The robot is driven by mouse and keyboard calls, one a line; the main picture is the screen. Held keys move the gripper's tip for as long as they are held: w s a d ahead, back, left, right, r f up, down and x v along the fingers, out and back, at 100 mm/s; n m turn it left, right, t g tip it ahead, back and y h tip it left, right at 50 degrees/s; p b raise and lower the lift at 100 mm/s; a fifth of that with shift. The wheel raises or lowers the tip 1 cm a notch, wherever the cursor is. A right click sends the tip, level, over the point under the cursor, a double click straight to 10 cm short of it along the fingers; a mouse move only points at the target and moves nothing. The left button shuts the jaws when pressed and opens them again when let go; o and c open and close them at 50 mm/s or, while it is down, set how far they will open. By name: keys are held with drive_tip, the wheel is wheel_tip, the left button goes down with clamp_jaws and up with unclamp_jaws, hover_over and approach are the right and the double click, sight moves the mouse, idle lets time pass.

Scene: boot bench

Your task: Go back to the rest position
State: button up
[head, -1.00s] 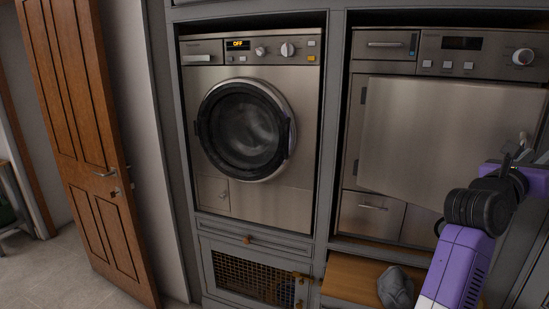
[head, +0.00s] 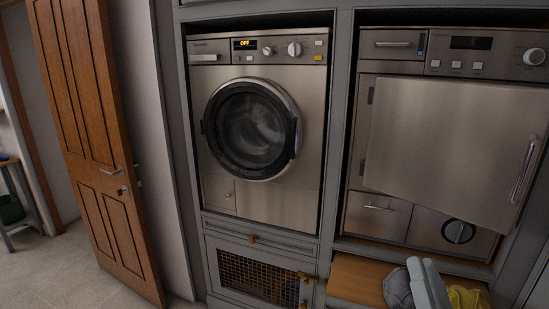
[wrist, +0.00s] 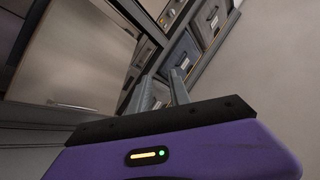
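The purple body of the gripper fills the bottom of that view.
A washing machine (head: 262,140) with its round door shut stands left of the appliance. A brown door (head: 90,130) stands at the left beside clear floor (head: 75,275).

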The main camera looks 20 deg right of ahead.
drive_tip(key=s+a+f+n+g+y, duration=0.3)
drive_tip(key=s+a+f+n+y, duration=0.45)
drive_tip(key=a+f, duration=0.3)
drive_tip(key=s+a+f+n+g+y, duration=0.1)
drive_tip(key=s+a+f+g, duration=0.1)
drive_tip(key=s, duration=0.4)
drive_tip(key=s+a+f+n+g+y, duration=0.1)
drive_tip(key=s+a+f+n+g, duration=0.1)
drive_tip(key=s+a+f, duration=0.2)
drive_tip(key=s+f, duration=0.3)
drive_tip(key=shift+s+a+g, duration=0.15)
drive_tip(key=shift+a+g, duration=0.15)
drive_tip(key=shift+g, duration=0.1)
idle(0.4)
